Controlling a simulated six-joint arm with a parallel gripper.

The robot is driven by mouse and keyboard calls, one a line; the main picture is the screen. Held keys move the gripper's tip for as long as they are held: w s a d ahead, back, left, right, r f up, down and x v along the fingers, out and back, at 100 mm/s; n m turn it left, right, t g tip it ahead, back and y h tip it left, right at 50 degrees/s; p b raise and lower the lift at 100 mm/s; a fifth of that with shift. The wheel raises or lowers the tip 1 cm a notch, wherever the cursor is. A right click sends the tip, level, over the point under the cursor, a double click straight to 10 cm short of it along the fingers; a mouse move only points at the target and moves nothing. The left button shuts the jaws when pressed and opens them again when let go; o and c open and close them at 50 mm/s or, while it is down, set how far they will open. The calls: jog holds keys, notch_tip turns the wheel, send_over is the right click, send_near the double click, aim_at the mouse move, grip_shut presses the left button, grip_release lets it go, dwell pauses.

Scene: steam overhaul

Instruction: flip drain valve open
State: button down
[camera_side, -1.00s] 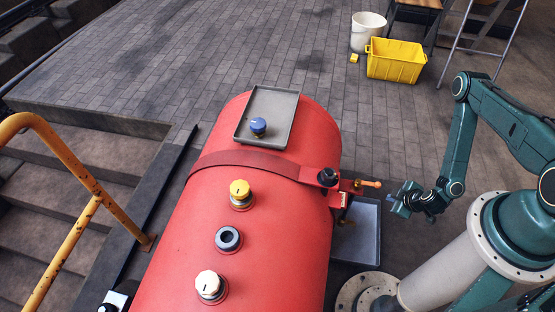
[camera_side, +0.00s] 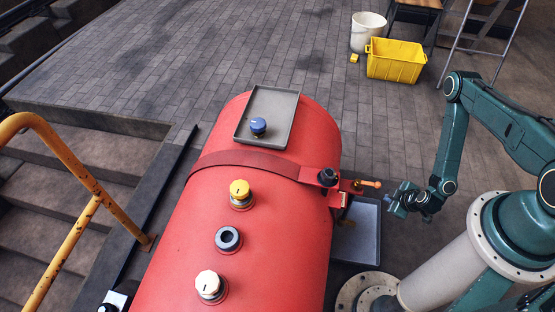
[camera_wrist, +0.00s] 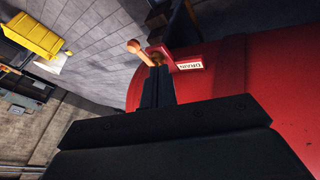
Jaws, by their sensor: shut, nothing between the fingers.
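The drain valve (camera_side: 357,186) is a brass fitting with an orange-tipped lever (camera_side: 371,184), on the right side of the red boiler (camera_side: 285,250). The lever sticks out to the right, roughly level. In the wrist view the orange lever (camera_wrist: 138,52) shows just beyond my fingertips, next to a white DRAIN label (camera_wrist: 190,66). My gripper (camera_side: 393,202) is shut and empty, a little to the right of and below the lever tip in the side view, with a small gap. In the wrist view my closed fingers (camera_wrist: 158,72) overlap part of the valve body.
A grey tray (camera_side: 366,228) lies on the floor below the valve. Yellow, black and white caps (camera_side: 241,195) and a tray with a blue cap (camera_side: 258,126) are on top of the boiler. A yellow crate (camera_side: 396,62) is far back.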

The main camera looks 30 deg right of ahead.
aim_at(368, 184)
jog(key=w+d+f, duration=0.4)
jog(key=w+f, duration=0.2)
jog(key=f, duration=0.1)
jog(key=shift+w+d+f, duration=0.3)
dwell(0.4)
